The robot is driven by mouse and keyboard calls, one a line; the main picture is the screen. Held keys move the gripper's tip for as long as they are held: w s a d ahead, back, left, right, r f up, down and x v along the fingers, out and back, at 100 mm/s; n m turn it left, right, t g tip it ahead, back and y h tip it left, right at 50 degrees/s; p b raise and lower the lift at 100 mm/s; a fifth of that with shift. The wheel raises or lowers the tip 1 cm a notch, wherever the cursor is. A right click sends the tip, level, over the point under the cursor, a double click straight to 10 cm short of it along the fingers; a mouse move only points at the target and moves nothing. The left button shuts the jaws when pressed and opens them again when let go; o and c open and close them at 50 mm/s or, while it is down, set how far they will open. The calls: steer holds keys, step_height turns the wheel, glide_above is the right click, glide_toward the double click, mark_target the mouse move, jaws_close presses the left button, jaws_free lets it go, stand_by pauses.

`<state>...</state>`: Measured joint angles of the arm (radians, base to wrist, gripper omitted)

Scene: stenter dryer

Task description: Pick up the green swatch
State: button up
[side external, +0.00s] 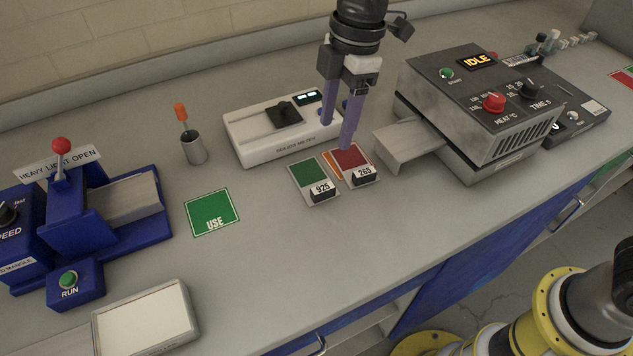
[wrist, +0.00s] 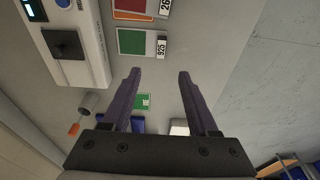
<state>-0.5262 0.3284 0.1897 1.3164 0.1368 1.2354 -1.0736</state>
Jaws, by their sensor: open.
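The green swatch (side external: 308,171) lies flat on the grey bench on a pale card, with a dark block labelled 925 at its front edge. It also shows in the wrist view (wrist: 132,42), ahead of the fingertips and a little left. The red swatch (side external: 352,159), labelled 265, lies right beside it, with an orange edge showing at its left. My gripper (side external: 336,135) points down, open and empty. In the side view its fingertips appear just behind the two swatches; their exact height is hard to tell. In the wrist view (wrist: 160,74) the jaws are wide apart with nothing between them.
A white meter (side external: 270,142) stands just behind the swatches. A grey dryer (side external: 480,110) reading IDLE, with a protruding tray (side external: 408,145), is to the right. A green USE mat (side external: 212,212), a metal cup (side external: 193,149) and a blue machine (side external: 90,225) are left.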

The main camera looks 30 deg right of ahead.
mark_target(323, 188)
steer(key=f, duration=0.4)
steer(key=a+f, duration=0.1)
steer(key=f, duration=0.4)
steer(key=a+f, duration=0.1)
steer(key=f, duration=0.3)
steer(key=shift+s+f, duration=0.15)
steer(key=shift+f, duration=0.1)
jaws_close()
